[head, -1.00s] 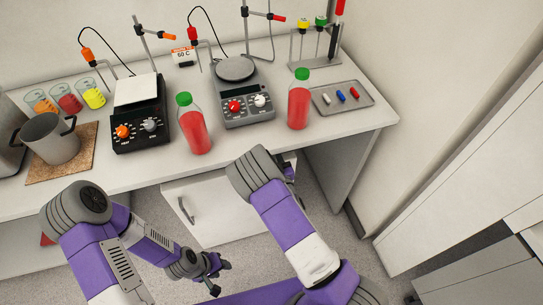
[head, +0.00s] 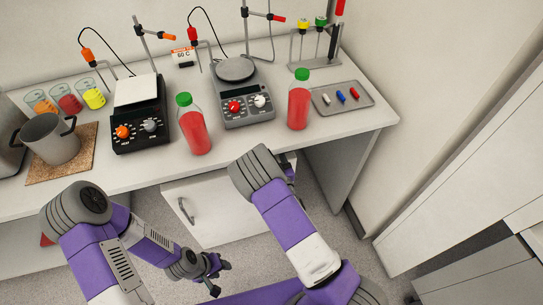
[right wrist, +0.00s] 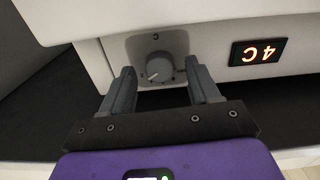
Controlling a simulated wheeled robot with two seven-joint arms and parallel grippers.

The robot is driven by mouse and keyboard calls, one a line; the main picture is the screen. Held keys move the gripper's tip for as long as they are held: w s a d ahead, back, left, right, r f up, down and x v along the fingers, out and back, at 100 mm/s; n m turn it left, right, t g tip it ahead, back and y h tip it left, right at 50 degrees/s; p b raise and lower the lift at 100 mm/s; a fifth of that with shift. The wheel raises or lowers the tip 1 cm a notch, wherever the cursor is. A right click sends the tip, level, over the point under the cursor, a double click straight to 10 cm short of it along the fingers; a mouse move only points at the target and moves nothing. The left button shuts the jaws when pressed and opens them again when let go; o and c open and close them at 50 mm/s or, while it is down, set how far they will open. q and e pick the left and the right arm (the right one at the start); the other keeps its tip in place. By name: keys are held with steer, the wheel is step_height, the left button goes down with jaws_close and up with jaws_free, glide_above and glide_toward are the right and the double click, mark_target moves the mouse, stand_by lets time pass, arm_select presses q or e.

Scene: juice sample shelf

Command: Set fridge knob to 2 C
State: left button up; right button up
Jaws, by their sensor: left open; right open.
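The fridge knob (right wrist: 158,67) is a round grey dial on a pale square plate, seen in the right wrist view. To its right a dark display (right wrist: 258,52) glows orange and reads 4 C, upside down in this view. My right gripper (right wrist: 160,78) is open, its two fingers on either side of the knob in the picture. I cannot tell whether they touch it. My left gripper (head: 215,275) is open and empty, low in front of the bench. The fridge front (head: 215,212) is a white door under the bench with a grey handle.
The bench top (head: 150,178) holds two hotplates with knobs, two red juice bottles (head: 193,130), a metal pot (head: 50,138) on a cork mat, several small beakers and a grey tray (head: 350,108). A wall and cabinet stand at the right.

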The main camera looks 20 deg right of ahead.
steer(key=s, duration=0.7)
steer(key=shift+s+d+p, duration=0.15)
steer(key=shift+p, duration=0.2)
steer(key=s+d+f+m+g+h, duration=0.1)
steer(key=s+f+m+g, duration=0.1)
steer(key=s+f+g, duration=0.4)
steer(key=s+f+m+g, duration=0.2)
steer(key=s+f+g, duration=0.15)
steer(key=f, duration=0.55)
steer(key=s+a+g+y, duration=0.4)
steer(key=s+a+g, duration=0.3)
steer(key=s, duration=0.4)
steer(key=shift+s+a+f+g+y, duration=0.15)
steer(key=shift+f+g+y, duration=0.15)
steer(key=shift+g, duration=0.25)
